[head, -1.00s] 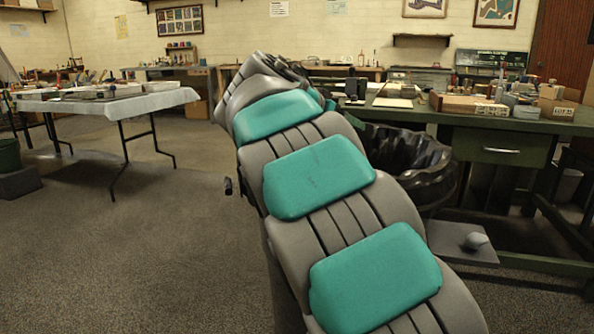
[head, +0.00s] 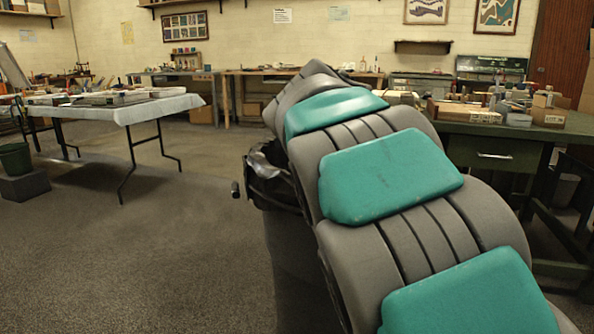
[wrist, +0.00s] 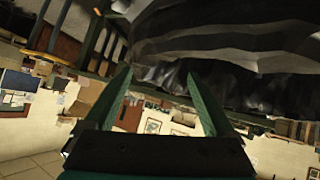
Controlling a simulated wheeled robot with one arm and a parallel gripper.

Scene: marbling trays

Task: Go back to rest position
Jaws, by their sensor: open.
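My gripper (wrist: 160,86) shows in the wrist view as two green fingers standing well apart. Nothing is held between them. Beyond the fingertips, a dark, crumpled, shiny surface like a bin bag (wrist: 235,55) fills the upper right of the wrist view. In the head view my grey arm with teal pads rises from the lower right to the middle and bends over at the top. My fingers cannot be made out in the head view.
A table with a white cloth (head: 140,111) and trays stands at the left, with a green bucket (head: 14,159) beside it. A green workbench (head: 515,130) with boxes stands at the right. Behind my arm is a back bench (head: 245,72). The carpet at left is clear.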

